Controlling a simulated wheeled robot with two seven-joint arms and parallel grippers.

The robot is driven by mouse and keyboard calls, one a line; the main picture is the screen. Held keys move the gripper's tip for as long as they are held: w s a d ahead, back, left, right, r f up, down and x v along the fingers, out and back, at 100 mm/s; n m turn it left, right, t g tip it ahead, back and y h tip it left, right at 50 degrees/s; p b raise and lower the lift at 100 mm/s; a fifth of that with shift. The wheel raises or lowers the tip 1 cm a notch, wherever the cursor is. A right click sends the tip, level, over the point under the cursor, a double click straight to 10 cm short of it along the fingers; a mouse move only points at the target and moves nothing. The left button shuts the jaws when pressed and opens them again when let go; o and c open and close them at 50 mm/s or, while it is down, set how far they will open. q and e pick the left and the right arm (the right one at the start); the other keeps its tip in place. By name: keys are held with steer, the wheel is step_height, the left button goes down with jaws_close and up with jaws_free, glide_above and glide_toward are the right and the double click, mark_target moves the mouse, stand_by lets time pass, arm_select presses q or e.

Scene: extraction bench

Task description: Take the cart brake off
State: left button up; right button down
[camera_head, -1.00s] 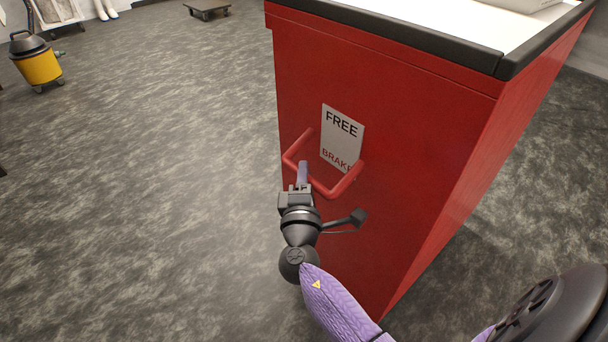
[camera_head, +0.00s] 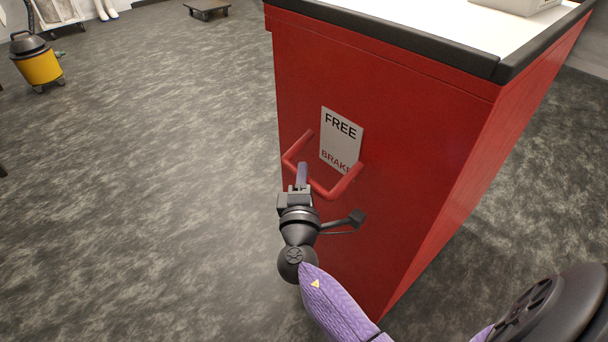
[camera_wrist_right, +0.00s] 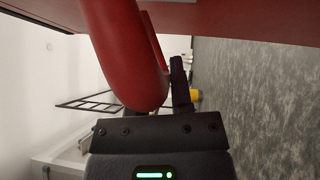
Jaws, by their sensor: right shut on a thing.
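The red cart (camera_head: 400,150) stands at the right in the head view. A white label (camera_head: 341,140) on its side reads FREE at the top and BRAKE at the bottom. The red U-shaped brake handle (camera_head: 345,184) sticks out from the side, its bar low, by the word BRAKE. My right gripper (camera_head: 302,176) is shut on the handle's bar, toward its left part. In the right wrist view the thick red bar (camera_wrist_right: 128,55) runs down to the gripper, with one dark finger (camera_wrist_right: 179,82) beside it; the other finger is hidden. My left gripper is not in view.
The cart has a white top with a black edge (camera_head: 400,48). A grey box (camera_head: 515,5) sits on it at the back. A yellow vacuum cleaner (camera_head: 38,67) and a low dolly (camera_head: 207,9) stand far off.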

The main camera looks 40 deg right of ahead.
steer(key=shift+a+r+m+p, duration=0.1)
steer(key=shift+r+m+p, duration=0.2)
steer(key=shift+r+p, duration=0.25)
step_height(320, 180, up, 6)
steer(key=m+g+y+p, duration=0.1)
steer(key=p, duration=0.3)
steer(key=m+g+y+p, duration=0.1)
steer(key=m+p, duration=0.1)
steer(key=p, duration=0.2)
steer(key=m+g+y+p, duration=0.1)
steer(key=p, duration=0.3)
steer(key=shift+a+f+y+p, duration=0.15)
steer(key=shift+f+y+p, duration=0.1)
steer(key=shift+y+p, duration=0.15)
steer(key=shift+r+m+g+y+p, duration=0.15)
steer(key=shift+m+g+y+p, duration=0.2)
steer(key=shift+p, duration=0.2)
steer(key=shift+d+r+p, duration=0.15)
steer(key=shift+d+p, duration=0.05)
steer(key=shift+p, duration=0.1)
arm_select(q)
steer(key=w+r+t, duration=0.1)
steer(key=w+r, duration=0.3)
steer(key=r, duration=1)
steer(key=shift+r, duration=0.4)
arm_select(e)
steer(key=shift+d, duration=0.15)
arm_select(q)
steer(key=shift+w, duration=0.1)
